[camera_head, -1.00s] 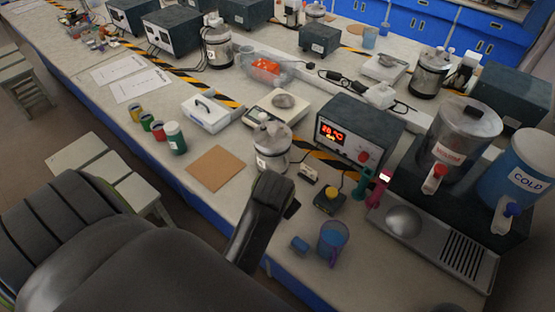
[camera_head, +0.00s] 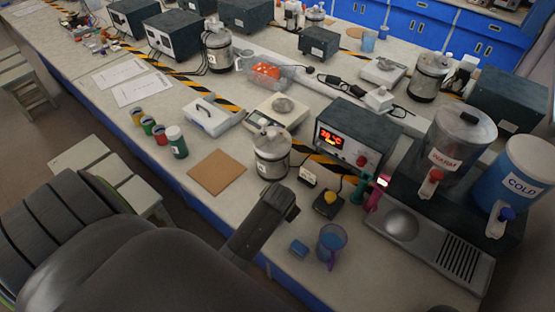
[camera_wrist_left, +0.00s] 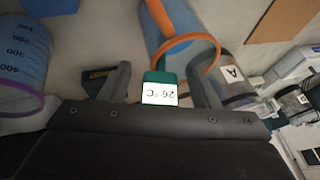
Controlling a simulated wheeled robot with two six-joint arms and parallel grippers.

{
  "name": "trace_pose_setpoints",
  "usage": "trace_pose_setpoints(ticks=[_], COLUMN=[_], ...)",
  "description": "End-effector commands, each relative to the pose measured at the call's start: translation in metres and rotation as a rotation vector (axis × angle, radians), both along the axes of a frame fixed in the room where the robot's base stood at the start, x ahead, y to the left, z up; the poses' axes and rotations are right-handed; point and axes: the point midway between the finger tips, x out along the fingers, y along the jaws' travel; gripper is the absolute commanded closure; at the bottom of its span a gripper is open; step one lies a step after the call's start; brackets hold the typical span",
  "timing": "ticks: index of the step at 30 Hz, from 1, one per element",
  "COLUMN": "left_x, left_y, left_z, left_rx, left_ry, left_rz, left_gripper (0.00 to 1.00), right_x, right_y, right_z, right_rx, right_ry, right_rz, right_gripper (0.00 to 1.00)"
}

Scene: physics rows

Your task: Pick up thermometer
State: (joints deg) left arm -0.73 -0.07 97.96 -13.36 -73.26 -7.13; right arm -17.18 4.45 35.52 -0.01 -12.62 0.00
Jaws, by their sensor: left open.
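The thermometer (camera_wrist_left: 160,88) has a teal head with a lit white display reading 26 °C, upside down in the left wrist view. It stands in a blue beaker (camera_wrist_left: 160,35) with an orange rim and handle. My left gripper (camera_wrist_left: 160,80) is open, with one finger on each side of the teal head. I cannot tell whether the fingers touch it. In the head view my left gripper (camera_head: 292,210) is above the front of the bench, and my arm seems to hide this beaker and thermometer. My right gripper is not in view.
A blue cup (camera_head: 332,238) with a purple handle stands to the right, near a small black box (camera_head: 327,204). A metal vessel (camera_head: 271,155) stands just behind my gripper. A brown board (camera_head: 217,173) lies left. A pink device (camera_head: 376,194) is farther right.

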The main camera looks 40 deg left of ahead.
Motion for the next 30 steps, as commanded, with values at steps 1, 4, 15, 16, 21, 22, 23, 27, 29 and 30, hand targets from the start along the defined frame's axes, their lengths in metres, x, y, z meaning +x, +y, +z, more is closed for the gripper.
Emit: trace_pose_setpoints(ticks=[1, 4, 15, 16, 21, 22, 23, 27, 29, 30], left_x=[0.002, 0.006, 0.009, 0.009, 0.009, 0.009, 0.009, 0.009, 0.009, 0.009], left_y=[0.002, 0.004, 0.005, 0.005, 0.005, 0.005, 0.005, 0.005, 0.005, 0.005], left_z=[-0.004, -0.012, -0.02, -0.02, -0.02, -0.019, -0.019, -0.019, -0.019, -0.019], left_rx=[0.001, 0.001, 0.001, 0.001, 0.001, 0.001, 0.001, 0.001, 0.001, 0.001], left_ry=[0.002, 0.002, -0.001, -0.001, 0.0, 0.0, 0.0, 0.0, 0.0, 0.0], left_rz=[0.0, 0.0, 0.0, 0.0, 0.0, 0.0, 0.0, 0.0, 0.0, 0.0], left_gripper=[0.44, 0.44, 0.44, 0.44, 0.66, 0.7, 0.74, 0.91, 0.92, 0.92], right_x=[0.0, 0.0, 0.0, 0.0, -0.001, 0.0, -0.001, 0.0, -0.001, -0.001], right_y=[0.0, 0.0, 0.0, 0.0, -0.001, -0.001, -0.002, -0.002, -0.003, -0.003], right_z=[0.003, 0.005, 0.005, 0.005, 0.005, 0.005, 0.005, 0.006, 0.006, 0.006], right_rx=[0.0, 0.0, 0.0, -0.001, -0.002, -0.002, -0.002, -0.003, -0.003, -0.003], right_ry=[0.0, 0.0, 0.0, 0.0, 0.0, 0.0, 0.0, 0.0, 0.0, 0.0], right_rz=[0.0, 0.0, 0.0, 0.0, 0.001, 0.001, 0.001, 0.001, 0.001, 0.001], right_gripper=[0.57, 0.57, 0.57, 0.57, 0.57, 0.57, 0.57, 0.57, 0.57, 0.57])
